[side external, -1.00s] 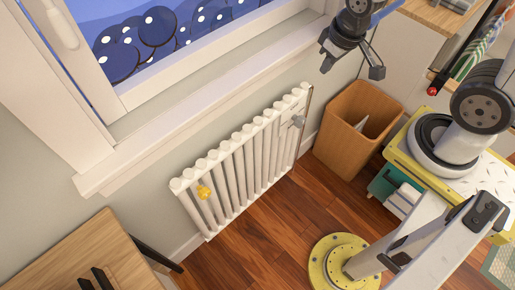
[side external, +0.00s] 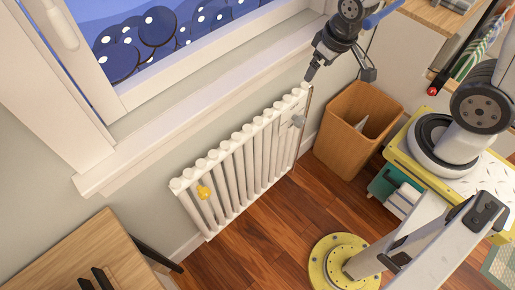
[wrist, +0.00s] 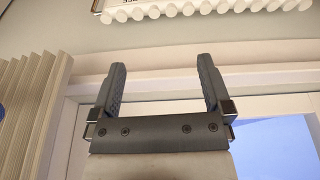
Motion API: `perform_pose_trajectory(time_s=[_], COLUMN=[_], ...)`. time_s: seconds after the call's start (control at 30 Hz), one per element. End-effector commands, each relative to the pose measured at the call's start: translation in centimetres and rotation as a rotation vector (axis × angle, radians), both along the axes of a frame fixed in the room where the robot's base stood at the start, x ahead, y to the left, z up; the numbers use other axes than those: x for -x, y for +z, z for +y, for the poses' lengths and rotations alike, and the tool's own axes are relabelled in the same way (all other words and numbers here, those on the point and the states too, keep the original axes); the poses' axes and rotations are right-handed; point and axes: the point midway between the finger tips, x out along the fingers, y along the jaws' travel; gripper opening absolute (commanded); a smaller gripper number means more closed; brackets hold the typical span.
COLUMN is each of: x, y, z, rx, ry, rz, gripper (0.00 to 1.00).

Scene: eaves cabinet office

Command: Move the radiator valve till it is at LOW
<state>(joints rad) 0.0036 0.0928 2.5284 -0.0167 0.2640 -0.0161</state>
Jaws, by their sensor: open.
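The white radiator (side external: 240,150) stands against the wall under the window in the side view. My gripper (side external: 340,73) is open and empty, above the radiator's right end and apart from the knob. In the wrist view my gripper (wrist: 162,66) shows two spread fingers with nothing between them. A row of white rounded ends (wrist: 200,9) along the top edge there seems to be the radiator. The knob cannot be made out there.
A wooden bin (side external: 350,137) stands right of the radiator. The window sill (side external: 200,102) runs above it. The wooden floor in front is mostly clear, with a wooden desk (side external: 90,262) at lower left.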

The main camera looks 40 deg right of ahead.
Motion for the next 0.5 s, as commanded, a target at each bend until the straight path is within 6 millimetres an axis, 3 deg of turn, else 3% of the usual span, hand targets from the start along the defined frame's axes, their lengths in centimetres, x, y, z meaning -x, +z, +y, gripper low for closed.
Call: perform_pose_trajectory(time_s=[0.5], x=[-5.2], y=[-8.1], z=[-0.4], rx=[0.031], ry=[0.121], rz=[-0.094], gripper=[1.00])
